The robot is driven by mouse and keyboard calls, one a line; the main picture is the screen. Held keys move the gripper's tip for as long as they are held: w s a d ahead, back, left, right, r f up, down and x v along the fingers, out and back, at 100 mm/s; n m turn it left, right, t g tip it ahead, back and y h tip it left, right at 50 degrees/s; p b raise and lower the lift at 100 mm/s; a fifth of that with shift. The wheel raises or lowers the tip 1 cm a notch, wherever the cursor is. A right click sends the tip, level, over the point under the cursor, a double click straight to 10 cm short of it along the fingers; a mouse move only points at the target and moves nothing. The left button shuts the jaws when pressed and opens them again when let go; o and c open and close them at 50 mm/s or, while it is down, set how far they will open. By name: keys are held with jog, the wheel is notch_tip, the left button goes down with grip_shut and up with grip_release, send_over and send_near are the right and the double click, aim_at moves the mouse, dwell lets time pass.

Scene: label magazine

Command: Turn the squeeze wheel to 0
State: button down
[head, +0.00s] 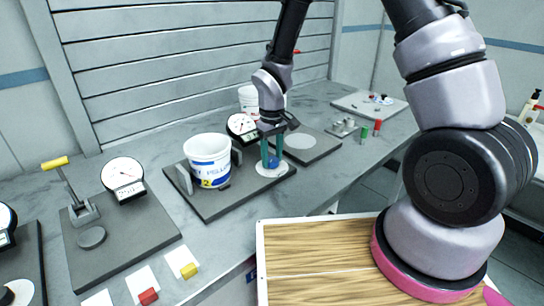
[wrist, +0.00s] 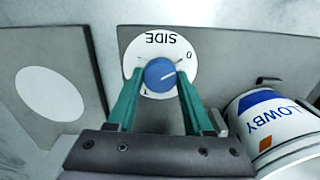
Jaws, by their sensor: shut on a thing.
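The squeeze wheel is a small blue knob (wrist: 160,75) on a round white dial (wrist: 155,42) marked "SIDE" and "0", seen upside down in the wrist view. A white line on the knob points right and slightly up, apparently a little short of the 0. My gripper (wrist: 161,84) has its two green fingers on either side of the knob, shut on it. In the head view the knob (head: 273,162) shows between the fingers of my gripper (head: 271,165), above the dial (head: 262,172). The fingers hide parts of the dial's lower edge.
A white bucket (head: 208,158) stands between grey uprights on the same dark board (head: 222,207), left of the dial. It lies close right of my fingers in the wrist view (wrist: 272,118). Another board (head: 315,152) with a white disc and a gauge (head: 241,125) stand behind.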

aim_at(272, 159)
dwell(0.4)
jog(key=shift+c, duration=1.5)
grip_release()
jog(key=shift+r, duration=0.1)
notch_tip(272, 159, up, 11)
jog(key=s+d+r+m+t+y, duration=0.1)
jog(key=d+r+m+t, duration=0.1)
jog(key=d+r, duration=0.45)
jog(key=s+d+r+m+t, duration=0.1)
jog(key=s+d+r+m, duration=0.2)
jog(key=r, duration=0.6)
jog(key=s+d+r+m+t+y, duration=0.1)
jog(key=s+d+r+m+t, duration=0.3)
jog(key=s+d+r, duration=0.6)
jog(key=shift+s+m, duration=0.3)
jog(key=shift+m, duration=0.6)
